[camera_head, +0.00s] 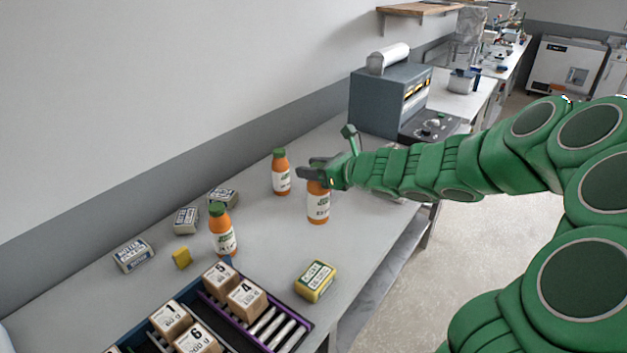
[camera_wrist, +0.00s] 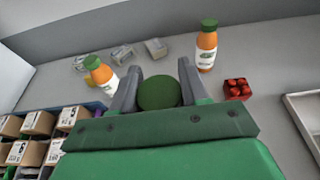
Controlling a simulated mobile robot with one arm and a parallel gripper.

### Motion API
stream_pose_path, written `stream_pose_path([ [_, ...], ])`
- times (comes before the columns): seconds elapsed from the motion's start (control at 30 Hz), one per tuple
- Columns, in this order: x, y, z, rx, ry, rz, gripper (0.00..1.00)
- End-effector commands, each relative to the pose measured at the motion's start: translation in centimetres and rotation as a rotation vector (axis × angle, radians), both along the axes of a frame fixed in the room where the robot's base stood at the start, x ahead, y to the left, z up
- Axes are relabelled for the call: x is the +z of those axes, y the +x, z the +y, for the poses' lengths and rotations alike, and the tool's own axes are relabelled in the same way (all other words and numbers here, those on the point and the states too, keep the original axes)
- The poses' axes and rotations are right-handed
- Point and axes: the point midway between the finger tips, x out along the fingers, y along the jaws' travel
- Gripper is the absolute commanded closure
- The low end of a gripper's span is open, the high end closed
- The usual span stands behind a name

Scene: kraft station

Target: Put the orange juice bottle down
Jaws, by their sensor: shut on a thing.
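My gripper (camera_head: 313,172) is shut around the top of an orange juice bottle (camera_head: 318,207), which is upright over the table; I cannot tell whether its base touches the surface. In the wrist view my gripper (camera_wrist: 158,82) has its fingers on either side of the bottle's green cap (camera_wrist: 159,93); the rest of that bottle is hidden below. A second, similar bottle (camera_head: 281,175) stands behind it, and a third bottle (camera_head: 222,232) stands to the left. Both also show in the wrist view, one at right (camera_wrist: 206,50) and one at left (camera_wrist: 102,75).
A crate (camera_head: 310,325) with numbered boxes fills the near table. A yellow-green package (camera_head: 316,281), a yellow sponge-like block (camera_head: 181,258) and several pale packets (camera_head: 134,255) lie around. A grey machine (camera_head: 380,100) stands behind.

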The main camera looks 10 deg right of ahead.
Motion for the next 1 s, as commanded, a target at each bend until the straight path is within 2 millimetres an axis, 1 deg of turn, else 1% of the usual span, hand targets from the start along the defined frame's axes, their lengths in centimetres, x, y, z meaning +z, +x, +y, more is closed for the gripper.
stream_pose_path([
  [0.17, 1.4, 0.9, -0.7, 0.002, 0.002, -0.010, 1.00],
  [0.27, 2.4, 2.1, -1.7, 0.004, 0.007, -0.020, 1.00],
  [0.4, 4.2, 4.0, -3.0, 0.026, 0.013, -0.032, 1.00],
  [0.53, 6.0, 5.4, -3.8, 0.058, 0.013, -0.035, 1.00],
  [0.63, 7.0, 6.0, -4.0, 0.087, 0.012, -0.028, 1.00],
  [0.8, 8.0, 6.8, -4.2, 0.123, 0.002, -0.011, 1.00],
  [1.0, 8.4, 7.4, -4.2, 0.138, -0.002, -0.003, 1.00],
])
